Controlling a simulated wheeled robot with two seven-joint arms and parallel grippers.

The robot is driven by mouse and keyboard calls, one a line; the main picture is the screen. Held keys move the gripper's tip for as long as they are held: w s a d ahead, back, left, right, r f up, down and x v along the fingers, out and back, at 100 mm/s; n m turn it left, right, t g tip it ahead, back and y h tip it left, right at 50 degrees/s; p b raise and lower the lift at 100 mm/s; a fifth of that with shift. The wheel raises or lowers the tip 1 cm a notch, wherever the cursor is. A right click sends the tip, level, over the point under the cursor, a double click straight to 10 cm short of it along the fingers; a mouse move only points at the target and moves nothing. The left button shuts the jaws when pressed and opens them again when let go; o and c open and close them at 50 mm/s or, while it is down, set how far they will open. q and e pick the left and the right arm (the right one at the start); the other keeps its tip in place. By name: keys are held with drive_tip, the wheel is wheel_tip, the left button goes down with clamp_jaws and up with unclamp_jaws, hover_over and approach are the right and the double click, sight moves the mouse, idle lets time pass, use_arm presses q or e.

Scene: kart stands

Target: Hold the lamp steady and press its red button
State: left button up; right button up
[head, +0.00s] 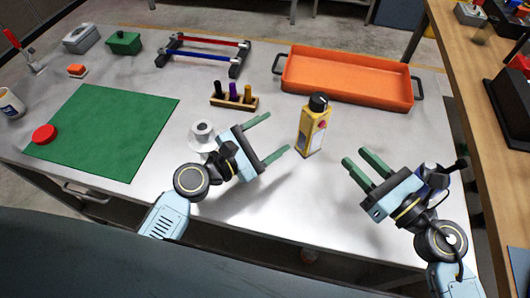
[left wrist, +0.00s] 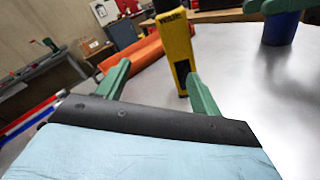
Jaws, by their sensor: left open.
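The yellow lamp (head: 310,131) with a black top stands upright on the metal table; a small red button (head: 323,125) shows on its side facing right. My left gripper (head: 279,134) is open, its green fingers pointing at the lamp from the left, with a gap between them and it. In the left wrist view, the lamp (left wrist: 177,50) stands ahead, beyond the open fingers. My right gripper (head: 359,166) is to the right of the lamp, apart from it, with its two green fingers spaced apart and nothing between them.
An orange tray (head: 345,93) lies behind the lamp. A wooden block with several pegs (head: 233,103) stands behind my left gripper. A white spool-like object (head: 203,137) is close to my left wrist. A green mat (head: 110,130) covers the left. Bare table lies in front of the lamp.

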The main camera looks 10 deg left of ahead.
sight(303, 134)
use_arm(q)
drive_tip(key=s+f+n, duration=0.1)
drive_tip(key=n, duration=0.1)
drive_tip(key=s+f+n, duration=0.1)
drive_tip(key=shift+s+n+g+h, duration=0.3)
drive_tip(key=shift+n, duration=0.1)
drive_tip(key=shift+s+f+n, duration=0.15)
drive_tip(key=shift+s+n, duration=0.25)
drive_tip(key=shift+n, duration=0.4)
drive_tip(key=x, duration=1.3)
drive_tip(key=shift+d, duration=0.3)
drive_tip(key=shift+c, duration=0.2)
drive_tip(key=c, duration=1.2)
drive_tip(key=shift+c, duration=0.3)
use_arm(e)
clamp_jaws()
